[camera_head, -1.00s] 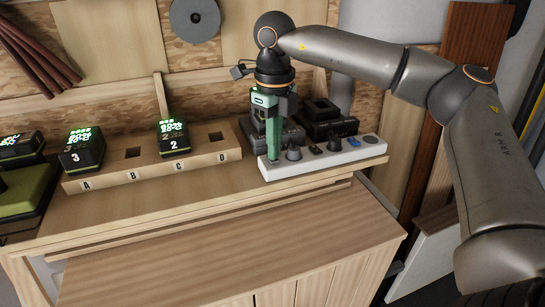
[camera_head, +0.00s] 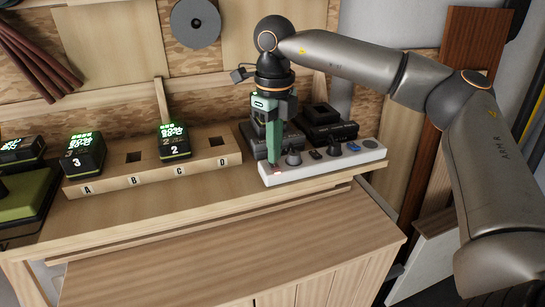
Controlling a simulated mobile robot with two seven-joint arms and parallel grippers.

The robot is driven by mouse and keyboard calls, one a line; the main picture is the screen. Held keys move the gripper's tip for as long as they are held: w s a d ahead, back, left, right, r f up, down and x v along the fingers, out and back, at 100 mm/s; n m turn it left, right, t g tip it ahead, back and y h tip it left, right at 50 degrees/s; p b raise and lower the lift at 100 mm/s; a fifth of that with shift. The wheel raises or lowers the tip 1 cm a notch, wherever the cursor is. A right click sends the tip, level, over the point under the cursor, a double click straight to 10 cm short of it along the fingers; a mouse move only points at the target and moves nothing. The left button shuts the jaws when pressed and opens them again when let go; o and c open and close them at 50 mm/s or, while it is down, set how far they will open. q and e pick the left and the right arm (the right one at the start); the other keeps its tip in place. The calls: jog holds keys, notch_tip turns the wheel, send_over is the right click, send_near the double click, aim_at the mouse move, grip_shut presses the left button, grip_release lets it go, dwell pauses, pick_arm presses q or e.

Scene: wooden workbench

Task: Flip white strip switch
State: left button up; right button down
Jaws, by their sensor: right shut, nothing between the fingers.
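The white power strip (camera_head: 317,167) lies along the right part of the workbench's raised shelf. It carries dark plugs or sockets, a small blue part and a small red switch (camera_head: 279,172) at its left end. My right gripper (camera_head: 273,164) points down at that left end, with its green fingers shut and nothing between them. The fingertips are just behind the red switch; I cannot tell whether they touch the strip. Which way the switch is tilted is too small to tell. My left gripper is not in view.
Black chargers (camera_head: 328,130) stand right behind the strip. A wooden rack (camera_head: 150,171) lettered A to D holds batteries numbered 3 (camera_head: 85,152) and 2 (camera_head: 174,141). A green-black device (camera_head: 25,195) is at the far left. The lower bench top (camera_head: 230,250) is clear.

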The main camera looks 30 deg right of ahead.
aim_at(275, 165)
jog(key=shift+r+p, duration=2)
jog(key=shift+r, duration=0.9)
